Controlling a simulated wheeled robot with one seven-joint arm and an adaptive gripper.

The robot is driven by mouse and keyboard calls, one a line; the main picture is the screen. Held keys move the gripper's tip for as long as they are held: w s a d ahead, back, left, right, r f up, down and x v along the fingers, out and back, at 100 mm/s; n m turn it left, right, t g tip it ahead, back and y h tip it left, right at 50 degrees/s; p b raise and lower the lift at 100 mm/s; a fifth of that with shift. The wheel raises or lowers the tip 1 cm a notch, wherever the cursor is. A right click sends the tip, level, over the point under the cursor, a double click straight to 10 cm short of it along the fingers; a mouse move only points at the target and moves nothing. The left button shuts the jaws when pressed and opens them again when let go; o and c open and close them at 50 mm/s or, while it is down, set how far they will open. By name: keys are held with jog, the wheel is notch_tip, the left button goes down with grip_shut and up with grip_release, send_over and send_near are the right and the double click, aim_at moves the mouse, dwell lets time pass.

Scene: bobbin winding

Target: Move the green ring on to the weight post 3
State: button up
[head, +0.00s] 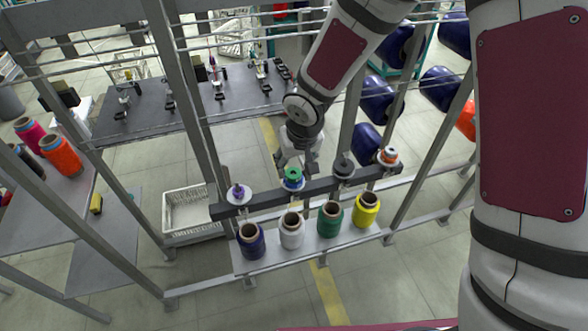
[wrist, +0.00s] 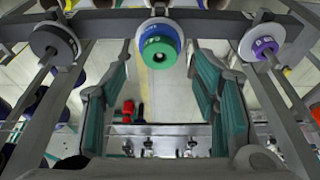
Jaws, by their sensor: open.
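The green ring (head: 292,173) sits on top of a blue ring and a white disc on the second post from the left of a dark rail (head: 318,187). In the wrist view the green ring (wrist: 158,51) lies ahead, between the lines of my two fingers. My gripper (head: 297,163) is open and empty, just above and behind that post; no finger visibly touches the ring. The third post from the left carries a dark grey weight (head: 343,163), also at left in the wrist view (wrist: 53,44). No post number is readable.
A purple-topped disc (head: 238,193) is on the leftmost post and an orange-and-white one (head: 388,156) on the rightmost. Several thread spools stand on a shelf (head: 260,263) in front of the rail. Upright frame bars (head: 190,100) and thin horizontal rods surround my arm.

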aim_at(293, 174)
jog(key=shift+b+x, duration=1.3)
jog(key=shift+x, duration=1.2)
grip_shut()
jog(key=shift+r, duration=0.2)
jog(key=shift+r+p, duration=0.7)
jog(key=shift+r, duration=0.35)
